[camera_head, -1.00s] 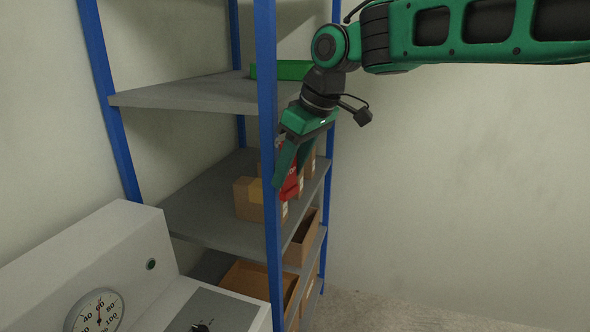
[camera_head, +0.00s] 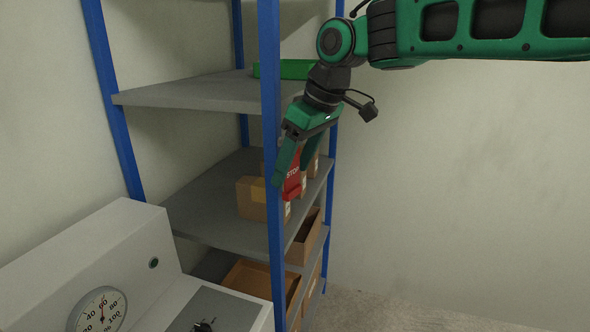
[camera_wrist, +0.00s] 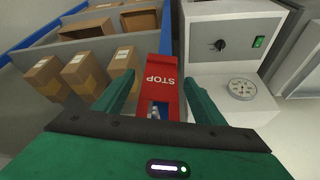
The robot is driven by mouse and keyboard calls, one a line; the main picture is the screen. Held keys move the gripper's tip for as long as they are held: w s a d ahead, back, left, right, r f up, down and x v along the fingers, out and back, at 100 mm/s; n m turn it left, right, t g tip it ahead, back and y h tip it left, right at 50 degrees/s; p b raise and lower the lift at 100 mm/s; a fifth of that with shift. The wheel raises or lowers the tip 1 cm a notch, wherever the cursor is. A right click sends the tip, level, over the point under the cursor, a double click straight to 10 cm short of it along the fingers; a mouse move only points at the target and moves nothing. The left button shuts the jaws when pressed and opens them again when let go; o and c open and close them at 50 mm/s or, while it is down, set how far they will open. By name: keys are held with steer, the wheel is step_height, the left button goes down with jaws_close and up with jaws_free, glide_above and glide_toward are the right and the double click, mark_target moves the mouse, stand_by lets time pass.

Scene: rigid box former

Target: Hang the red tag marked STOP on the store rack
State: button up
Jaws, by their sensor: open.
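The red tag marked STOP (camera_head: 292,183) is beside the front blue post of the store rack (camera_head: 269,90), in front of the cartons on the middle shelf. In the wrist view the tag (camera_wrist: 160,78) lies between my two green fingers, with gaps on both sides. A small metallic part shows at its near end. My gripper (camera_head: 287,172) is open and points down at the post, around the tag without gripping it. Whether the tag hangs on the rack is not clear, since its upper end is partly hidden by my fingers.
Cardboard cartons (camera_head: 253,200) stand on the middle shelf, and open boxes (camera_head: 247,278) sit below. A green item (camera_head: 285,69) lies on the upper shelf. A pale machine with a dial (camera_head: 99,309) stands close in front of the rack. The right side is clear.

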steer(key=v, duration=1)
steer(key=s+d+f+m+h, duration=0.1)
steer(key=s+d+f+m, duration=0.15)
steer(key=d+f, duration=0.4)
steer(key=s+d+f+m+h, duration=0.1)
steer(key=s+d+f+m, duration=0.2)
steer(key=d, duration=0.7)
steer(key=s+d+f+m, duration=0.2)
steer(key=d+f+m, duration=0.2)
steer(key=d, duration=0.4)
steer(key=s+d+f+m+g, duration=0.1)
steer(key=s+d+f+m, duration=0.3)
steer(key=s, duration=0.5)
steer(key=s+d+f+m+g+h, duration=0.1)
steer(key=s+d+f+m, duration=0.3)
steer(key=s+d+f, duration=0.4)
steer(key=shift+s+d+f+g, duration=0.3)
steer(key=shift+s+f, duration=0.65)
steer(key=shift+s, duration=0.2)
steer(key=shift+w+f+h, duration=0.2)
steer(key=shift+w+h, duration=0.1)
steer(key=shift+w, duration=0.35)
